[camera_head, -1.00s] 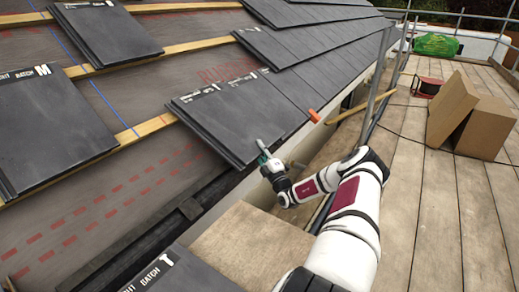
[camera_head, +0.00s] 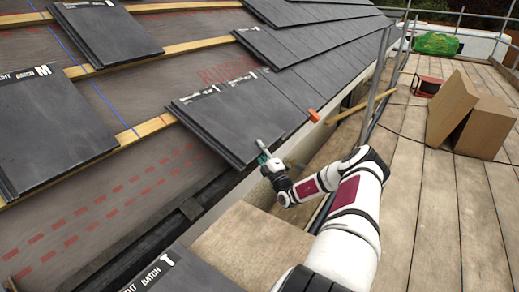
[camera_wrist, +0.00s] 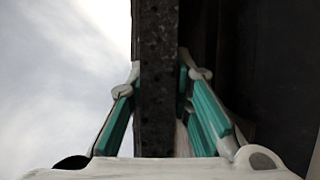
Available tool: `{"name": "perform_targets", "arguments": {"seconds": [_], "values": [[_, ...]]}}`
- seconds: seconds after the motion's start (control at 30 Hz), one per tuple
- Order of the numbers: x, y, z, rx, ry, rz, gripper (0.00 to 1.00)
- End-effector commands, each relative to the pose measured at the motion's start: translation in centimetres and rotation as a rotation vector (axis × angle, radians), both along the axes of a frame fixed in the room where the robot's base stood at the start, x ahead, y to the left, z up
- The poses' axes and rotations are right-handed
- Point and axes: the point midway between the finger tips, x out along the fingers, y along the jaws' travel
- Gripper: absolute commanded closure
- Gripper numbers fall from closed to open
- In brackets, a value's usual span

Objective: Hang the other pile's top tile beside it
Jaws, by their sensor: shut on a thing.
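My gripper (camera_head: 262,148) is shut on the lower edge of a dark grey tile (camera_head: 222,122). The tile lies sloped on the roof at the left end of the lowest laid row, its top edge by the wooden batten. In the wrist view, the tile's edge (camera_wrist: 157,75) stands between the teal finger pads of my gripper (camera_wrist: 160,100). A laid tile (camera_head: 268,103) is directly to its right; any small gap between them cannot be told. A tile pile marked M (camera_head: 48,125) is at left, and a pile marked T (camera_head: 180,272) is at the bottom.
Another tile pile (camera_head: 108,32) lies higher up the roof. A wooden batten (camera_head: 150,126) crosses the bare underlay left of the held tile. An orange piece (camera_head: 314,116) sits at the eave. Scaffold poles (camera_head: 378,75) and cardboard boxes (camera_head: 470,115) stand right, on planks.

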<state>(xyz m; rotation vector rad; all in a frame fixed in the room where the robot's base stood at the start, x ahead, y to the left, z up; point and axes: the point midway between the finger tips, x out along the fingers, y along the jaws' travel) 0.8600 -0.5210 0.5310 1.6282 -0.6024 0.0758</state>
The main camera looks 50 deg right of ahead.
Motion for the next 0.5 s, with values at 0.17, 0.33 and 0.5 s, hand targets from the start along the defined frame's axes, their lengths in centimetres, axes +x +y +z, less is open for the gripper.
{"name": "perform_targets", "arguments": {"seconds": [0.17, 0.33, 0.5], "values": [[0.01, -0.05, 0.28, -0.002, -0.007, 0.000, 1.00], [-0.13, -0.08, 0.19, -0.002, -0.007, -0.001, 1.00], [-0.29, -0.09, 0.10, -0.002, -0.006, -0.001, 0.71]]}}
